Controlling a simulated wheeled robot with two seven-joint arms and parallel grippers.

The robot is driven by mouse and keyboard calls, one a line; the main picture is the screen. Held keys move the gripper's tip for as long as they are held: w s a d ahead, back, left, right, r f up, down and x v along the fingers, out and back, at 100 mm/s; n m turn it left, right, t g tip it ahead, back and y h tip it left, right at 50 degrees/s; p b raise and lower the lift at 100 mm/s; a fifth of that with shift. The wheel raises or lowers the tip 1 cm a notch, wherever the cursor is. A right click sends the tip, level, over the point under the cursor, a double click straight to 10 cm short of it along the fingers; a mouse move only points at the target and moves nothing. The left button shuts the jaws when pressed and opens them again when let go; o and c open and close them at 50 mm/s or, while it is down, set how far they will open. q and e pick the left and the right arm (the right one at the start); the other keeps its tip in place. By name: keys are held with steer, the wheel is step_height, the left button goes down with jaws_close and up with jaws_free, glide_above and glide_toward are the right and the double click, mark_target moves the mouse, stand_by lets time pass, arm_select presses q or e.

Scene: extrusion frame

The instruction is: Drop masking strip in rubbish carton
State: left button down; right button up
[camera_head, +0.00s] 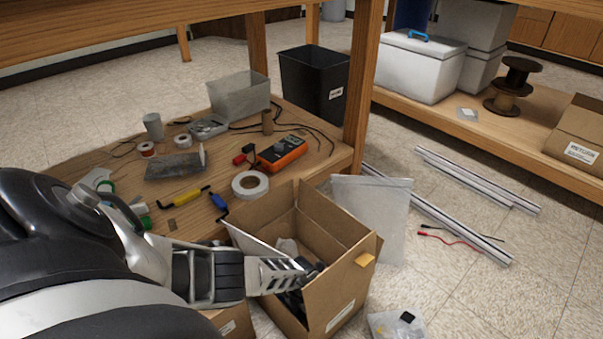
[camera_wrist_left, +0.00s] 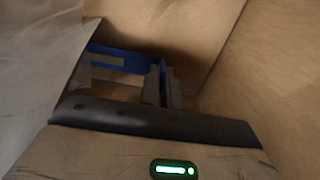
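The rubbish carton appears to be the open brown box (camera_head: 345,291) on the floor against the bench; its flaps stand up. My left gripper (camera_head: 308,268) reaches over its near left side, with the tips down inside the carton. In the left wrist view the fingers (camera_wrist_left: 163,88) stand close together, pointing into a brown cardboard corner. A blue strip-like piece (camera_wrist_left: 125,55), possibly the masking strip, lies at or just beyond the fingertips. I cannot tell whether the fingers grip it. The head view does not show this piece. My right gripper is out of view.
A clear bag (camera_head: 378,212) stands beside the carton. Aluminium profiles (camera_head: 440,215) lie on the floor at right.

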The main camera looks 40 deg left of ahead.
arm_select(q)
steer(key=shift+f, duration=0.3)
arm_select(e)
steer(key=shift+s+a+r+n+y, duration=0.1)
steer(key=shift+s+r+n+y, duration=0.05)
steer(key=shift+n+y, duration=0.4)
arm_select(q)
steer(key=shift+d+f, duration=0.1)
steer(key=shift+f, duration=0.35)
steer(key=shift+f, duration=0.1)
steer(key=c, duration=1.6)
jaws_free()
steer(key=shift+s, duration=0.1)
